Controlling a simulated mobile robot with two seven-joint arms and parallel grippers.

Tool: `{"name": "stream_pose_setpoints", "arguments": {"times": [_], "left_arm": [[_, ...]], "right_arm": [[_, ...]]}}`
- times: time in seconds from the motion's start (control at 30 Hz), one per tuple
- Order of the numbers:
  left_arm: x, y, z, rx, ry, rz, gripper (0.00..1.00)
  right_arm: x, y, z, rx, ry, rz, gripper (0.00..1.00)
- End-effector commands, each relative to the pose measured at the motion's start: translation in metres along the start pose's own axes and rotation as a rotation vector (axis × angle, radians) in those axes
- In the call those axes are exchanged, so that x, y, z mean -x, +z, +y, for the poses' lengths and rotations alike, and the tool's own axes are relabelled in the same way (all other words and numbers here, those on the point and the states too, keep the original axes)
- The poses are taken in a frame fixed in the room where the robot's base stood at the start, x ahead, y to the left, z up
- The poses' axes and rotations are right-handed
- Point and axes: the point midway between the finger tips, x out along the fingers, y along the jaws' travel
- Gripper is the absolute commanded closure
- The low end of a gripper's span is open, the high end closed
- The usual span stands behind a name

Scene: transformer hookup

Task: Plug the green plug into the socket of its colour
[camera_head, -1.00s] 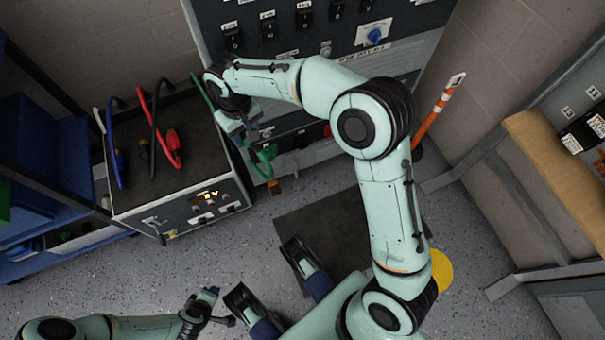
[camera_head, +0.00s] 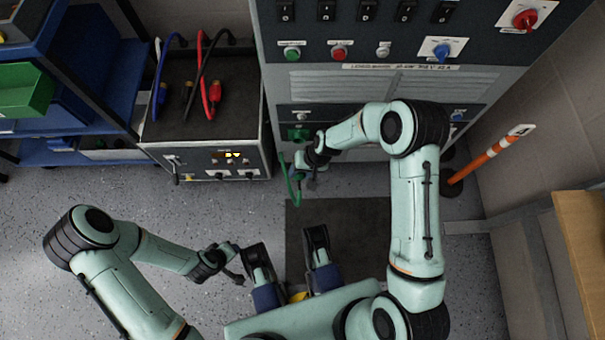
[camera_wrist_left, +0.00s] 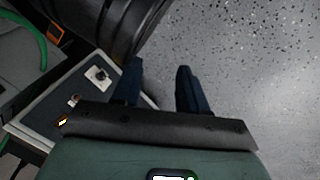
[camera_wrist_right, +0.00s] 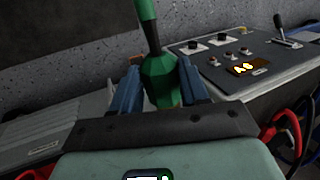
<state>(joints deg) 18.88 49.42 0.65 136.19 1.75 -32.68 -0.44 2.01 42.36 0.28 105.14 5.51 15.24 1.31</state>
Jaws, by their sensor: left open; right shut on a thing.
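The green plug (camera_wrist_right: 160,80) is between the fingers of my right gripper (camera_wrist_right: 158,95), which is shut on it. Its green cable runs up from it in the right wrist view. In the head view my right gripper (camera_head: 304,166) hangs in front of the cabinet's lower part, and the green cable (camera_head: 284,178) loops beside it. A green socket-like fitting (camera_head: 298,133) shows on the cabinet just above the gripper, apart from the plug. My left gripper (camera_head: 233,264) is open and empty, low over the floor; its spread fingers show in the left wrist view (camera_wrist_left: 160,88).
The grey cabinet (camera_head: 375,85) carries switches and buttons. Left of it, a box (camera_head: 205,135) bears blue (camera_head: 158,85), black (camera_head: 190,85) and red (camera_head: 203,70) cables. An orange-white post (camera_head: 490,155) stands right. A dark mat (camera_head: 345,225) lies in front.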

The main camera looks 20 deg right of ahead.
Motion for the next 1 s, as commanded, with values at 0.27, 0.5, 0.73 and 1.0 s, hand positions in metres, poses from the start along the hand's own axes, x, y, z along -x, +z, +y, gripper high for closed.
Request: {"name": "stream_pose_setpoints", "arguments": {"times": [0.27,0.5,0.73,1.0], "left_arm": [[-0.001,0.002,-0.001,0.002,-0.002,-0.006,0.57],[-0.001,0.001,-0.001,0.001,-0.001,-0.005,0.57],[-0.006,0.006,-0.005,0.005,-0.008,-0.020,0.57],[-0.018,0.025,-0.020,0.021,-0.036,-0.082,0.57]], "right_arm": [[-0.014,0.006,0.009,-0.036,-0.032,0.021,0.82],[-0.013,0.006,0.009,-0.035,-0.031,0.021,0.82],[-0.014,-0.003,0.010,-0.038,-0.028,0.024,0.82],[-0.014,-0.025,0.010,-0.037,-0.029,0.024,0.82]]}}
